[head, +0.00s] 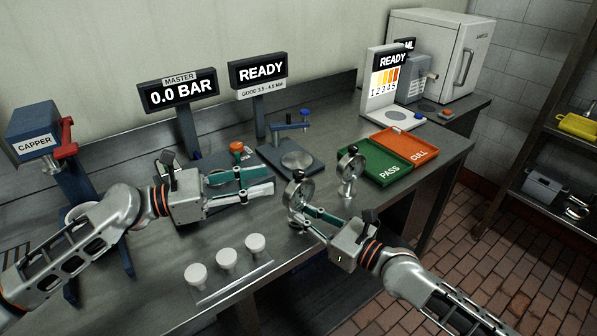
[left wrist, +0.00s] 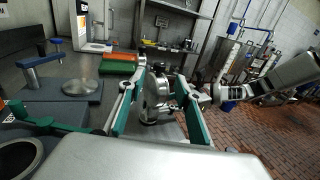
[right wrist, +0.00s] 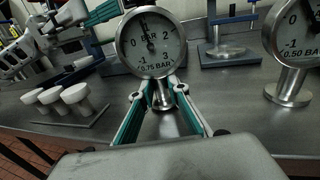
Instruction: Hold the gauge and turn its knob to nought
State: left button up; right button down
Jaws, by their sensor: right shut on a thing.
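A round metal gauge (head: 299,190) stands on a stem at the middle of the bench. Its dial (right wrist: 151,43), marked 0.75 BAR, faces the right wrist camera with its needle pointing about straight up. My right gripper (head: 308,212) is shut on the stem below the dial; its fingertips (right wrist: 158,92) show just under the face. My left gripper (head: 272,180) is open and empty, left of the gauge. In the left wrist view the gauge (left wrist: 154,95) appears between the spread fingers, apart from them. I cannot make out the knob clearly.
A second gauge (head: 350,170), marked 0.50 BAR, stands to the right. Three white caps (head: 227,258) stand at the front edge. The MASTER display (head: 178,92) reads 0.0 BAR; another display (head: 258,70) reads READY.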

aim_at(298, 171)
pick_arm(q)
jog(key=x, duration=0.9)
jog(key=shift+d, duration=0.15)
grip_shut()
